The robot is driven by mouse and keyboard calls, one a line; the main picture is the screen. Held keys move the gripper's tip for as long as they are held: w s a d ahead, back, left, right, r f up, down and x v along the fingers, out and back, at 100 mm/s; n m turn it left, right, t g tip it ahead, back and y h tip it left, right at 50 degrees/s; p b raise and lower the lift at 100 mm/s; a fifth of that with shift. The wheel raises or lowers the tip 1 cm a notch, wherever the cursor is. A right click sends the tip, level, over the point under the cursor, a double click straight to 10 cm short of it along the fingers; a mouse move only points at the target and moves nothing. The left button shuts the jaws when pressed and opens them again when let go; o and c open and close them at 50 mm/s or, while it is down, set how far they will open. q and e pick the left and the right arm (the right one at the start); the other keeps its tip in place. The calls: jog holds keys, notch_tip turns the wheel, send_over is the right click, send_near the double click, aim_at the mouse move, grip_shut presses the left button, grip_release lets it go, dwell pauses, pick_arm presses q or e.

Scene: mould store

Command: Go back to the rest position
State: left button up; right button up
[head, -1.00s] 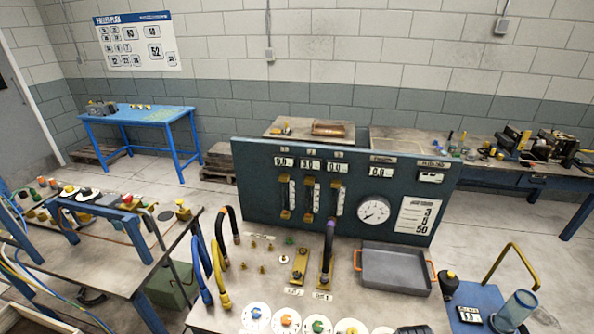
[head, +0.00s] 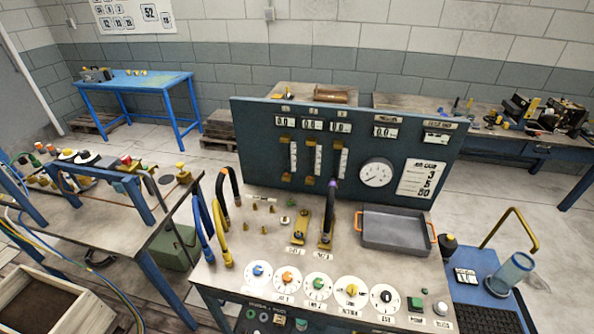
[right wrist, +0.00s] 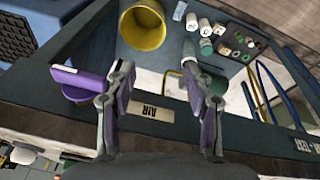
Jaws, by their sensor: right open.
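My right gripper (right wrist: 157,65) shows in the right wrist view with its two fingers spread apart. I see nothing held between them. Below the fingers is a dark blue surface with a white label reading AIR (right wrist: 150,109). A yellow round container (right wrist: 143,28) lies beyond the fingertips, apart from them as far as I can tell. A purple part (right wrist: 77,83) is beside the left finger. Neither gripper shows in the head view, and my left gripper is in no view.
A test bench with an upright gauge panel (head: 262,165), a grey tray (head: 397,231) and a row of dials (head: 318,286) fills the middle. Hoses (head: 222,235) stand at its left. Another bench (head: 175,210) is at left, a wooden box (head: 75,312) below it. Floor (head: 500,200) shows at right.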

jog(key=s+d+f+b, duration=0.1)
jog(key=s+f, duration=0.2)
jog(key=f, duration=0.4)
jog(key=s+f+g+b, duration=0.1)
jog(key=s+f, duration=0.3)
jog(key=f, duration=0.2)
jog(key=s+d+f+b, duration=0.1)
jog(key=s+f, duration=0.2)
jog(key=f, duration=0.4)
jog(key=s+f+b, duration=0.1)
jog(key=s+f, duration=0.6)
jog(key=s, duration=0.4)
jog(key=shift+f+g+b, duration=0.25)
jog(key=shift+g+b, duration=0.05)
jog(key=shift+a, duration=0.1)
